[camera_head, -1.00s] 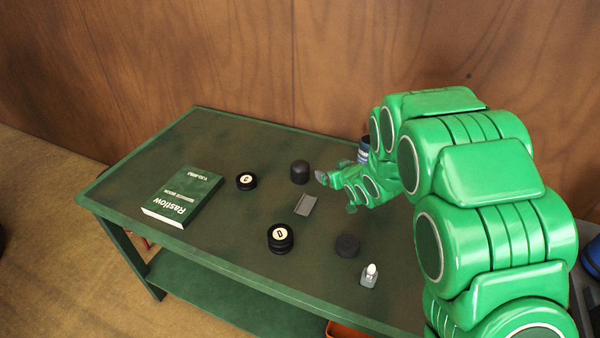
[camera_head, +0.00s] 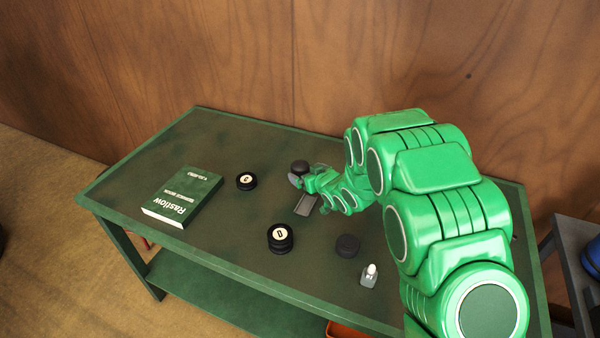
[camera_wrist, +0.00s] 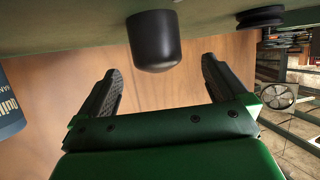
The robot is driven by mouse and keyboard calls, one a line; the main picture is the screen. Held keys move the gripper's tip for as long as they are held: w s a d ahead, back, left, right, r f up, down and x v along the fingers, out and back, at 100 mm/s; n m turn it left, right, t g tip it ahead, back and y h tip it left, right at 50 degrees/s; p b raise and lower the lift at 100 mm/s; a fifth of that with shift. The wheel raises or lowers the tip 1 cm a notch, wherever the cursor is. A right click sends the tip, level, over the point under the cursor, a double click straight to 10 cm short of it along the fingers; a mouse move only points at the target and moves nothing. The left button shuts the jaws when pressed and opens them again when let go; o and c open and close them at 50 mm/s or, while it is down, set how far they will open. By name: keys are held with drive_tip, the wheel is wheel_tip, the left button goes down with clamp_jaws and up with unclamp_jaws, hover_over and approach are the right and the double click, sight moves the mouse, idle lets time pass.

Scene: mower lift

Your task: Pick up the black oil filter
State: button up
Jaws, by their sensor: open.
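The black oil filter (camera_head: 300,166), a plain dark cylinder with a rounded end, stands on the green workbench (camera_head: 225,128) toward its back edge. My gripper (camera_head: 298,182) is low over the bench beside it and partly covers it in the head view. In the wrist view, which sees the bench at the top, the filter (camera_wrist: 153,40) is just beyond and between the fingertips of my open gripper (camera_wrist: 160,66). Neither finger visibly touches it.
Black discs marked C (camera_head: 246,181) and D (camera_head: 281,238), a dark round cap (camera_head: 347,246), a small bottle (camera_head: 370,275) and a green book (camera_head: 184,196) stand around. A blue can (camera_wrist: 8,105) shows at left in the wrist view.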

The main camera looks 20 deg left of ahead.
sight(304, 170)
drive_tip(key=shift+x, duration=2.45)
drive_tip(key=shift+w+d, duration=0.15)
drive_tip(key=c, duration=1.4)
